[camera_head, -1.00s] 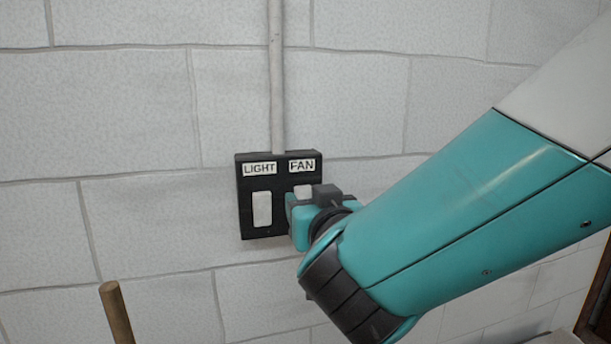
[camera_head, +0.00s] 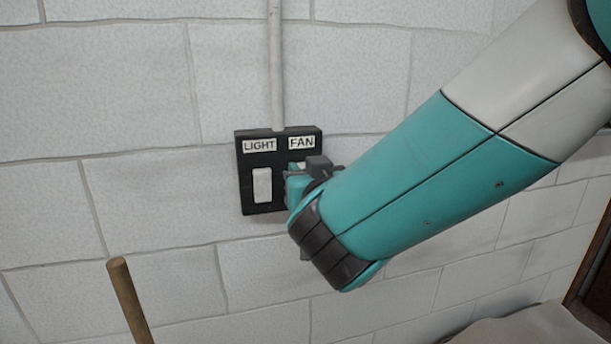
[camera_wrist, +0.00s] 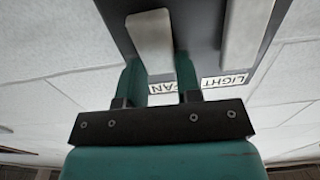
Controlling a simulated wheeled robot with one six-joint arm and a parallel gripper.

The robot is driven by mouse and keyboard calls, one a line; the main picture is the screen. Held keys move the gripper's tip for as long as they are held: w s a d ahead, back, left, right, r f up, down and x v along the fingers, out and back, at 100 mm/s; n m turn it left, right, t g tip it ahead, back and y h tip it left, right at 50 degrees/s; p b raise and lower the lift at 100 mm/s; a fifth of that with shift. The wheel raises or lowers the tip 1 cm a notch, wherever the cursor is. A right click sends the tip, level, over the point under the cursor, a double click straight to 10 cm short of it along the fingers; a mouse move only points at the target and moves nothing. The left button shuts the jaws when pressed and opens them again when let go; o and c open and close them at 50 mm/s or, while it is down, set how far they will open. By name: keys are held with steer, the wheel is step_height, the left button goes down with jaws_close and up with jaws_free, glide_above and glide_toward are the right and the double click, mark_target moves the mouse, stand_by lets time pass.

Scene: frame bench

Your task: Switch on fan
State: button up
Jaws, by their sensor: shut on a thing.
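A black switch panel (camera_head: 247,190) is on the wall, with a LIGHT label (camera_head: 260,146) and a FAN label (camera_head: 301,142). The white light switch (camera_head: 262,185) is in clear view on the left. My gripper (camera_head: 290,186) is at the panel's right half, under the FAN label, and covers most of the fan switch in the head view. In the wrist view, the white fan switch (camera_wrist: 152,42) lies between my two teal fingers, and my gripper (camera_wrist: 158,76) is shut on it. The light switch (camera_wrist: 246,30) is to the right, outside the fingers.
A pale conduit (camera_head: 275,65) runs up the wall from the panel. A wooden handle (camera_head: 130,300) stands at the lower left. A pale grey surface (camera_head: 535,325) and a dark brown edge (camera_head: 595,270) are at the lower right. The block wall around the panel is otherwise clear.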

steer(key=f+t+b, duration=0.1)
steer(key=b, duration=0.7)
steer(key=shift+s+f, duration=0.1)
steer(key=shift+s, duration=0.05)
steer(key=t+b, duration=0.1)
steer(key=b, duration=0.5)
steer(key=shift+s+f+t+y, duration=0.1)
steer(key=shift+f+t+y, duration=0.05)
steer(key=shift+t+y, duration=0.25)
steer(key=shift+r+t+b, duration=0.2)
steer(key=shift+t+b, duration=0.2)
steer(key=shift+b, duration=0.75)
steer(key=shift+r, duration=0.15)
steer(key=o, duration=0.9)
